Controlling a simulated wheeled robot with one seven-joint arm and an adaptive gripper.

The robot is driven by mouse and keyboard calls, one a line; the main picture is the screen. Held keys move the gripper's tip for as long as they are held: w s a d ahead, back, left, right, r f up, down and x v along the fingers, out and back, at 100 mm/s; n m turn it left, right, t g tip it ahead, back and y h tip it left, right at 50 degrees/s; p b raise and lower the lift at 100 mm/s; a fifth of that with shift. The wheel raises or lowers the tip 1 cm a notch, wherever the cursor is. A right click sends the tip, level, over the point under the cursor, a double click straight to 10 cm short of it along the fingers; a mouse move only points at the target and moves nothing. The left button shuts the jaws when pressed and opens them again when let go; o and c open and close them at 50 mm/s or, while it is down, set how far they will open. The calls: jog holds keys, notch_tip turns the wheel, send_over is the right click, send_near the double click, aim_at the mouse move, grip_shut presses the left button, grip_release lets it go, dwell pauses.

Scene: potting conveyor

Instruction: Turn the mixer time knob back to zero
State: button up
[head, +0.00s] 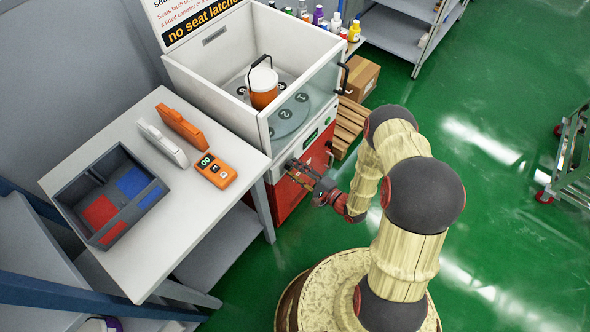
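The mixer (212,97) is a white open-topped cabinet with a clear front pane and a red lower front (288,200). The time knob cannot be made out; my gripper covers that part of the panel. Whether the fingers are open, or touch anything, is too small to tell.
An orange-and-white canister (264,84) stands on the numbered disc (290,117) inside the mixer. The table (200,215) at left holds an orange handheld device (215,170) and a divided grey tray (78,188). A cardboard box (362,77) stands behind.

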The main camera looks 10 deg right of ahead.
jog(key=shift+o, duration=1.1)
jog(key=v, duration=1.2)
